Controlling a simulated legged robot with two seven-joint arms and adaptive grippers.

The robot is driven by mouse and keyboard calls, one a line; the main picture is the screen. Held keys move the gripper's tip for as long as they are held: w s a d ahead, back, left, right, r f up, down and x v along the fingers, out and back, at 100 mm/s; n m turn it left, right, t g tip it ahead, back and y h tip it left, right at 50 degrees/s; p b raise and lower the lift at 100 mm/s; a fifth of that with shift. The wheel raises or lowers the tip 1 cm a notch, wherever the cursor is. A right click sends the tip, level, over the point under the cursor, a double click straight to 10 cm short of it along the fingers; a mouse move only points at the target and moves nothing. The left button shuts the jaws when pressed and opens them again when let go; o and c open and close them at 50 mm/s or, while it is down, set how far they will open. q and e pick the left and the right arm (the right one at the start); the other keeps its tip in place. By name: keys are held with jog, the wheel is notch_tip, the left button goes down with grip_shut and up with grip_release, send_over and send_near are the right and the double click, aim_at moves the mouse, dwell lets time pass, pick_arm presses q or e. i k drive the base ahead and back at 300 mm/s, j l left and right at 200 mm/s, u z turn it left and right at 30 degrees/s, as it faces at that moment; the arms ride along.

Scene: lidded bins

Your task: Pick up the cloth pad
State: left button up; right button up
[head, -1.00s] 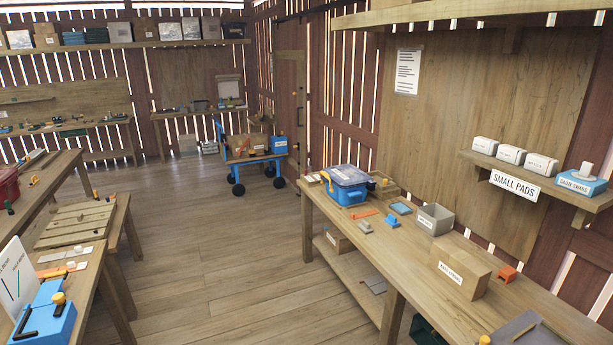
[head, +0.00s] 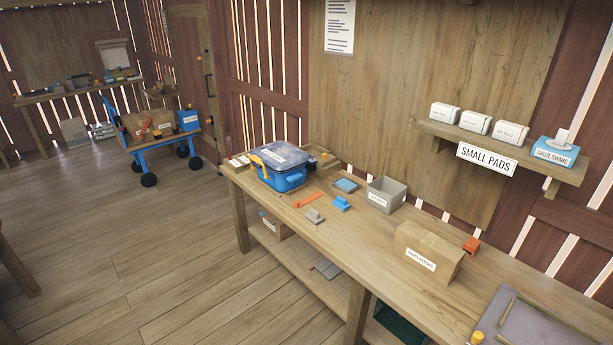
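A small flat blue pad (head: 346,185) lies on the wooden workbench (head: 330,245), left of the grey open bin (head: 387,195). It may be the cloth pad, but I cannot tell for sure. A small grey piece (head: 314,216) and a blue piece (head: 340,203) lie in front of it. A sign reading "SMALL PADS" (head: 486,159) hangs on the wall shelf (head: 540,167) at the right, under several white boxes (head: 477,123). Neither of my grippers is in view.
A blue lidded bin (head: 281,168) stands on the bench's far end, with an orange strip (head: 307,199) nearby. A cardboard box (head: 428,252) and a grey mat (head: 520,322) are nearer. A loaded blue cart (head: 158,140) stands at the back left. The floor left of the bench is clear.

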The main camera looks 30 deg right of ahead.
aim_at(340, 203)
jog(key=i+z, duration=0.4)
jog(key=i+j+z, duration=0.1)
jog(key=i+z, duration=0.15)
jog(key=z, duration=0.15)
jog(key=i+j+z, duration=0.2)
jog(key=z, duration=0.2)
jog(key=i+j+z, duration=0.6)
jog(key=z, duration=0.2)
jog(key=j, duration=0.1)
